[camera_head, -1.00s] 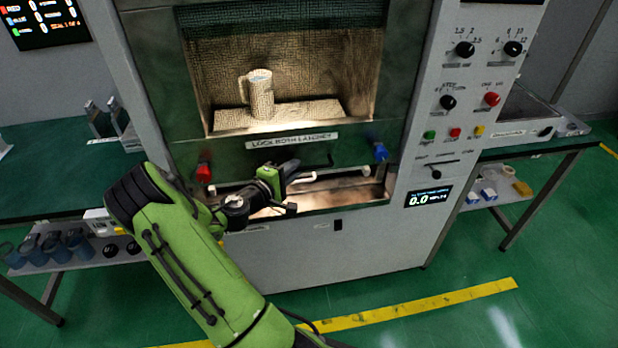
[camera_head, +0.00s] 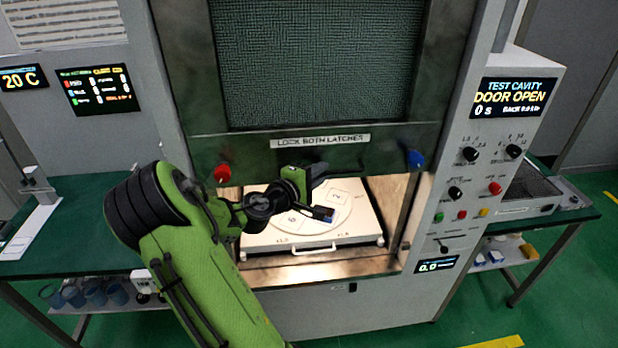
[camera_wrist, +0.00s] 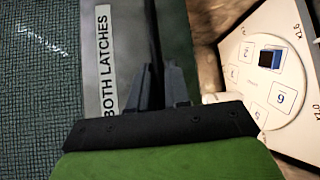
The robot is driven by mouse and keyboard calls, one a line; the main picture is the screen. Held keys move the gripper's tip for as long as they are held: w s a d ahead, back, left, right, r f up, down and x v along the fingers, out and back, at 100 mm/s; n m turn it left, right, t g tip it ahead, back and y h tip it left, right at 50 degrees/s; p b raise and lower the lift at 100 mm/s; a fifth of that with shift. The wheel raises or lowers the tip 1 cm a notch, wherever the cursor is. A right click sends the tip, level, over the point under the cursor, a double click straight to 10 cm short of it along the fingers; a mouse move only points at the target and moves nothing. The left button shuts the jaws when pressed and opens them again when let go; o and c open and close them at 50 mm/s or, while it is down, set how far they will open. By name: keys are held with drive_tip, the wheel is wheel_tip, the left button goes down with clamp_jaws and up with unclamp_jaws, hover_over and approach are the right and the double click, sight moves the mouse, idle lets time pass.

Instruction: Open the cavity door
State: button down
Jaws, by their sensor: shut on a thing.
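The cavity door (camera_head: 200,150) is a dark green frame with a mesh window (camera_head: 315,65) and a "LOCK BOTH LATCHES" label (camera_head: 320,141). It is raised, with a lit opening below its lower edge. A red latch knob (camera_head: 222,173) and a blue one (camera_head: 414,158) sit at its lower corners. My gripper (camera_head: 318,172) is at the door's lower middle, shut on the dark door handle, which my fingers mostly hide. In the wrist view, my gripper (camera_wrist: 163,88) points along the door face, with the thin dark handle (camera_wrist: 152,35) between the fingers. The display (camera_head: 512,98) reads "DOOR OPEN".
Inside the cavity is a white tray (camera_head: 258,241) with a round numbered plate (camera_head: 340,218) and a front handle (camera_head: 314,250). My arm covers the opening's left part. A control panel (camera_head: 470,200) stands right; green benches (camera_head: 85,240) flank the cabinet.

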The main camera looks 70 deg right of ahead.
drive_tip(key=shift+r, duration=0.8)
drive_tip(key=shift+f, duration=0.1)
drive_tip(key=c, duration=1.2)
unclamp_jaws()
drive_tip(key=b+v, duration=0.1)
drive_tip(key=v, duration=1.5)
drive_tip(key=shift+d+f, duration=0.1)
